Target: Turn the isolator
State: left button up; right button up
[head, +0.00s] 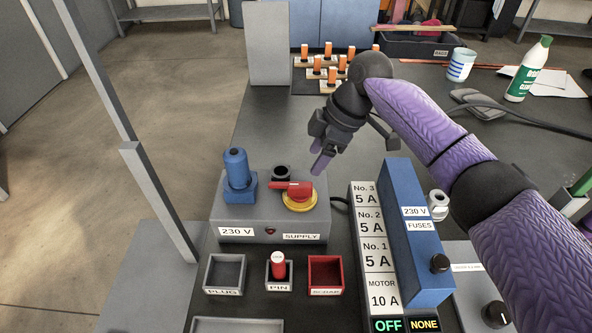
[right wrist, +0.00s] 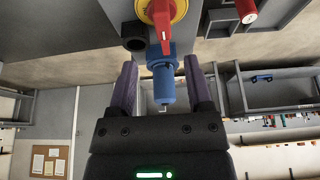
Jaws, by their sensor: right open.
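The isolator is a red rotary handle (head: 290,188) on a yellow round plate (head: 299,203), on top of the grey supply box (head: 228,220). The handle lies roughly crosswise in the head view. It also shows at the top of the right wrist view as a red handle (right wrist: 162,20). My right gripper (head: 320,168) is open and empty, above and behind the handle, apart from it. In the right wrist view, a blue plug (right wrist: 163,80) appears between my open fingers, beyond them. My left gripper is out of view.
The blue plug (head: 238,170) stands upright on the box, left of the handle, with a black socket (head: 281,173) behind. A blue fuse block (head: 412,235) stands to the right. Small trays (head: 225,273) sit in front, one holding a red pin (head: 278,266). Orange-topped pieces (head: 317,66) stand at the back.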

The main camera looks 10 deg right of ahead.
aim_at(301, 185)
jog(key=b+x, duration=0.1)
jog(key=x, duration=0.2)
jog(key=b+x, duration=0.1)
jog(key=x, duration=0.1)
jog(key=b+x, duration=0.1)
jog(key=x, duration=0.2)
jog(key=shift+s+f+b, duration=0.25)
jog(key=shift+f+b, duration=0.1)
jog(key=shift+a, duration=0.1)
jog(key=shift+c, duration=0.9)
grip_shut()
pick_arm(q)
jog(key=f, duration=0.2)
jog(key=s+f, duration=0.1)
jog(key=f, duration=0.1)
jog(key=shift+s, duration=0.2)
